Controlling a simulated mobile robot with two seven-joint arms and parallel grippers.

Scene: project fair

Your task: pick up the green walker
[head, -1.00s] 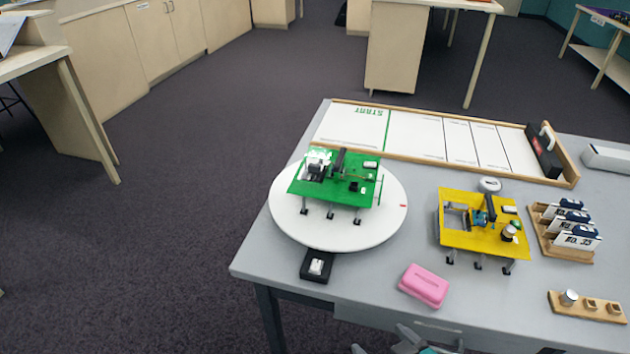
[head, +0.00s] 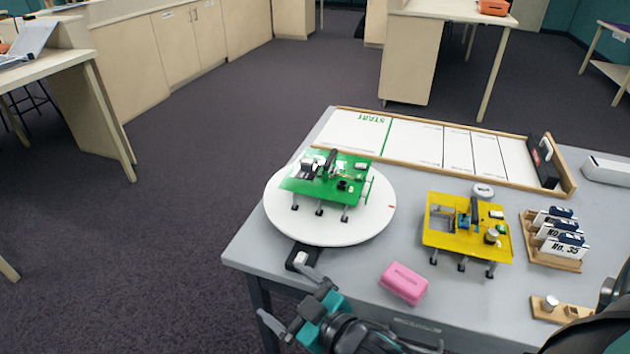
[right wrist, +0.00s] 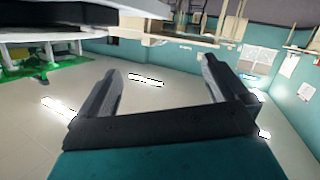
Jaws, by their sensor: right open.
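The green walker (head: 330,178), a green plate on thin dark-footed legs with small parts on top, stands on the round white turntable (head: 300,231) at the table's left end. My right gripper (head: 279,288) is open and empty, near the table's front left edge, in front of and below the turntable and apart from the walker. In the right wrist view its two fingers (right wrist: 165,75) are spread with nothing between them. That view looks upside down; part of the green walker (right wrist: 45,76) shows at its upper left. My left gripper is not in view.
A small black box with a white button (head: 300,258) is in front of the turntable, partly behind my gripper. A pink block (head: 404,283), a yellow walker (head: 455,238) and a numbered card rack (head: 545,258) stand to the right. A wood-framed white track board (head: 417,145) lies behind.

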